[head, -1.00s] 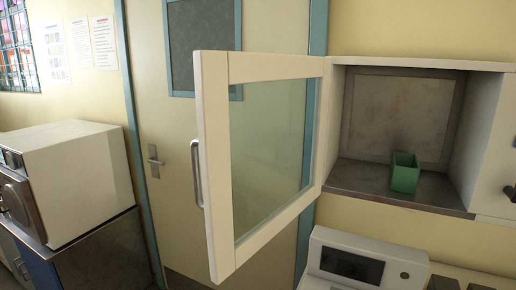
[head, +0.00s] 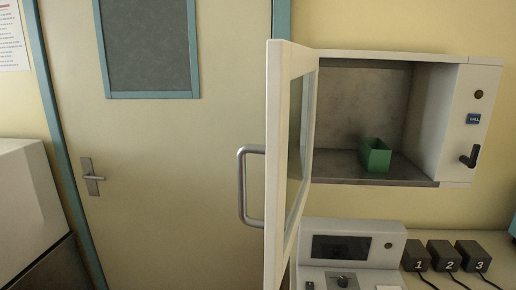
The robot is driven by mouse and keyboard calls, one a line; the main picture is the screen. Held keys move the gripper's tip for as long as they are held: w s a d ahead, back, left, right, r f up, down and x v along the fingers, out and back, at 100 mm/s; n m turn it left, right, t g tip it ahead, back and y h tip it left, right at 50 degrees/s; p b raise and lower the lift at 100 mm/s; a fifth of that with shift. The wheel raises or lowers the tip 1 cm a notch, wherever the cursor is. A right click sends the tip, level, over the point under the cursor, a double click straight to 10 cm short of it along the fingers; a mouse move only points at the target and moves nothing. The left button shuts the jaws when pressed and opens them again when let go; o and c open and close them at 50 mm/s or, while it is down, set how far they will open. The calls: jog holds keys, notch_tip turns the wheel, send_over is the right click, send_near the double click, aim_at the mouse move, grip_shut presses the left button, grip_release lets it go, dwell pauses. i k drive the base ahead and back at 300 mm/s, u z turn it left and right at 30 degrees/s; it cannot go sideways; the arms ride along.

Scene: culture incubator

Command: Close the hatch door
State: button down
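The hatch door (head: 278,165) is a white frame with a glass pane, standing wide open and seen nearly edge-on in the head view. It is hinged at the left side of the hatch (head: 422,120), a white wall box with a grey metal interior. A grey bar handle (head: 242,188) sits on the door's outer face, pointing left. A green open-topped box (head: 375,155) stands inside on the hatch floor. My gripper is not in view.
Right of the opening, a panel (head: 474,125) carries a blue call label and a black lever. Below stands a white console (head: 352,240) with a dark screen, beside several-cabled black blocks (head: 440,255) numbered 1 to 3. A room door (head: 180,170) is behind, left.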

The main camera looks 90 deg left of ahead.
aim_at(288, 150)
jog(key=k, duration=0.9)
jog(key=u, duration=2.25)
jog(key=i, duration=0.5)
jog(key=u, duration=0.05)
